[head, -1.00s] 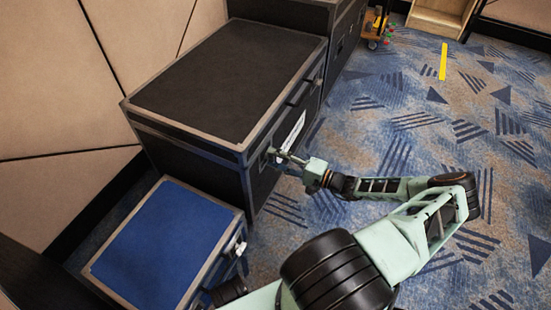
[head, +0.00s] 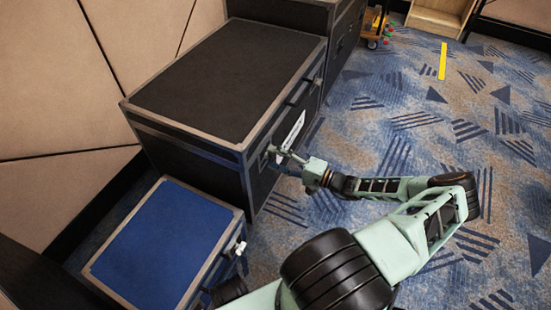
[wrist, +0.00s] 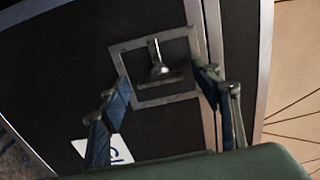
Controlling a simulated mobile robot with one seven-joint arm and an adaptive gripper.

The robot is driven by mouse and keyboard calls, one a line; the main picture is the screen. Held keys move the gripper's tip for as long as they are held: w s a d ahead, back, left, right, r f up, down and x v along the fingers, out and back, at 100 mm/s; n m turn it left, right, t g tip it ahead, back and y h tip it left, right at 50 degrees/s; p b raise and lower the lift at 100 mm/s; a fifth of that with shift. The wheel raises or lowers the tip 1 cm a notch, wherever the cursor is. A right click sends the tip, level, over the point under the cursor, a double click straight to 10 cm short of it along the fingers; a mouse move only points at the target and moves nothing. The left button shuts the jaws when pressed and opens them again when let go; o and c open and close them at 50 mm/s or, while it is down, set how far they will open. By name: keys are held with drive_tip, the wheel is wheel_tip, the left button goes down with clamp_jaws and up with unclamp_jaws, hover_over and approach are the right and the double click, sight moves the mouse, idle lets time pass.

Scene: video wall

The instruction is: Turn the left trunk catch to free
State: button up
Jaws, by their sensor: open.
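The black trunk (head: 225,85) with metal edges stands against the wall in the head view. Its left catch plate (head: 263,159) sits at the near end of the front face, partly covered by my fingers. In the wrist view the catch (wrist: 158,69) is a small metal turn piece with a thin upright part, inside a square metal frame (wrist: 124,62) on the trunk's dark face. My gripper (head: 277,156) is at this catch, its fingers apart. In the wrist view my gripper (wrist: 160,80) has one finger on each side of the catch, and no finger visibly touches it.
A lower blue-topped case (head: 165,245) stands nearer, with a pale latch on its side. Another dark case (head: 345,40) stands beyond the trunk. A white label (head: 293,130) is on the trunk's front. Patterned carpet (head: 410,120) to the right is mostly clear.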

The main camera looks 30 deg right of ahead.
drive_tip(key=v, duration=1.2)
